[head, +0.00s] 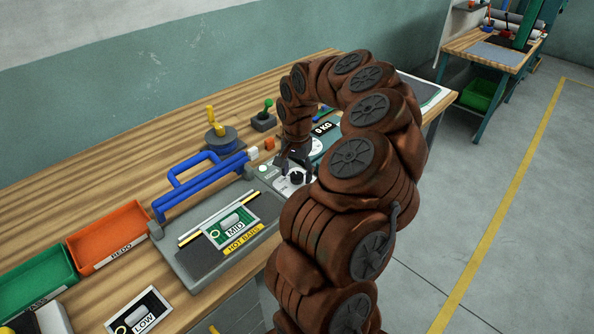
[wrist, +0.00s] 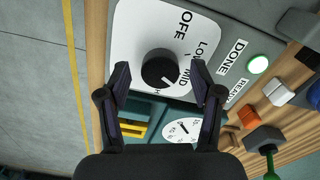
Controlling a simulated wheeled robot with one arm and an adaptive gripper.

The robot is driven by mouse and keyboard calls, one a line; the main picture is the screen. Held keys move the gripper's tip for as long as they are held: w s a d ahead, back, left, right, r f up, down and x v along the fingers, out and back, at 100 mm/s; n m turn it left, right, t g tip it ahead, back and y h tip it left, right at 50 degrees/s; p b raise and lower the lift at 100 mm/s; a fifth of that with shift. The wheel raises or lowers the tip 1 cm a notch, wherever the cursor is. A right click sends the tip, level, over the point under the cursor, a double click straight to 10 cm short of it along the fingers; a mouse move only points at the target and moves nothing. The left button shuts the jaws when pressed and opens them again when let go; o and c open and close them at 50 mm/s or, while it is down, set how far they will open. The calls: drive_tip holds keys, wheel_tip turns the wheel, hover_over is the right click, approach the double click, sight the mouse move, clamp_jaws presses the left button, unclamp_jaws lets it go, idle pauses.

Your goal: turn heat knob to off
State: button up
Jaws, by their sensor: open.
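The heat knob (wrist: 160,69) is a round black dial on a white plate (wrist: 136,28) marked OFF, LOW and MID, with a partly hidden label starting with H. Its white pointer mark faces the lower right of the wrist view, roughly between MID and the H label. My gripper (wrist: 160,78) is open, its dark fingers on the left and right of the knob and apart from it in the picture; I cannot tell the height gap. In the head view the knob (head: 297,177) sits at the sealer's right end, under my gripper (head: 295,166).
A lit lamp (wrist: 258,65) sits by the DONE label. A scale dial (wrist: 182,130) lies close by. The blue-handled sealer bar (head: 203,182), orange REDO bin (head: 108,236), green PASS bin (head: 38,272) and a yellow-handled device (head: 220,135) are on the bench.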

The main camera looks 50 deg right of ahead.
drive_tip(key=shift+c, duration=0.2)
drive_tip(key=c, duration=1.1)
